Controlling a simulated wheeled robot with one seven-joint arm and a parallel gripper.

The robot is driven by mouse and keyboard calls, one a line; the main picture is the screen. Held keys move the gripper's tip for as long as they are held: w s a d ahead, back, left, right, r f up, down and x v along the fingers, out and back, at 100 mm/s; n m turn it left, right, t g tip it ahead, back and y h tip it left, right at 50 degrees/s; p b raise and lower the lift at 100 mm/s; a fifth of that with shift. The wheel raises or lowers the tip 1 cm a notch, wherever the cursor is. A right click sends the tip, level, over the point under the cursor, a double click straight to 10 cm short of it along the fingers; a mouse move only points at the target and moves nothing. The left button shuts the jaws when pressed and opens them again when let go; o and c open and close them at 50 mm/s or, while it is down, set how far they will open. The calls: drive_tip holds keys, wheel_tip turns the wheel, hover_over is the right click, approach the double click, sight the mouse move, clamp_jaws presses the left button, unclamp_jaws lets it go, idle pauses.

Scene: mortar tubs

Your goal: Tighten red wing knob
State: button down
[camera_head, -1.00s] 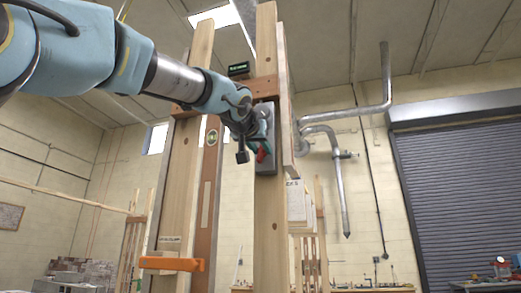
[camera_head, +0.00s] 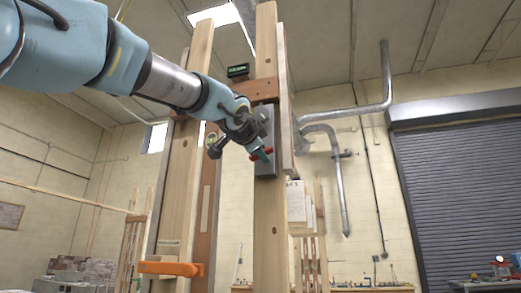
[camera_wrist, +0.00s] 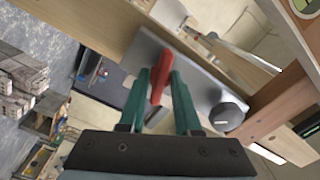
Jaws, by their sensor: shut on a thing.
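The red wing knob (camera_wrist: 160,74) sits on a grey metal plate (camera_wrist: 192,72) in the wrist view. My gripper (camera_wrist: 160,84) has teal fingers on both sides of the knob and is shut on it. In the head view the grey plate (camera_head: 268,164) is fixed to the front of a tall wooden post (camera_head: 270,220). There my gripper (camera_head: 262,154) reaches the plate from the left, and only small red bits of the knob show around its fingertips.
A round dark knob (camera_wrist: 229,112) stands on the same plate. A second wooden post (camera_head: 178,190) with an orange clamp (camera_head: 172,268) stands to the left. A small dark box with a display (camera_head: 238,71) is above the cross rail. A roller shutter (camera_head: 465,190) is at the right.

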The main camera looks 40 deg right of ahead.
drive_tip(key=shift+m+p, duration=0.7)
drive_tip(key=shift+m, duration=1.3)
drive_tip(key=c, duration=0.6)
unclamp_jaws()
drive_tip(key=b+v, duration=0.2)
drive_tip(key=v, duration=0.8)
drive_tip(key=shift+s+a+b, duration=0.15)
drive_tip(key=shift+a+b, duration=0.15)
drive_tip(key=shift+a, duration=0.05)
drive_tip(key=shift+f, duration=0.1)
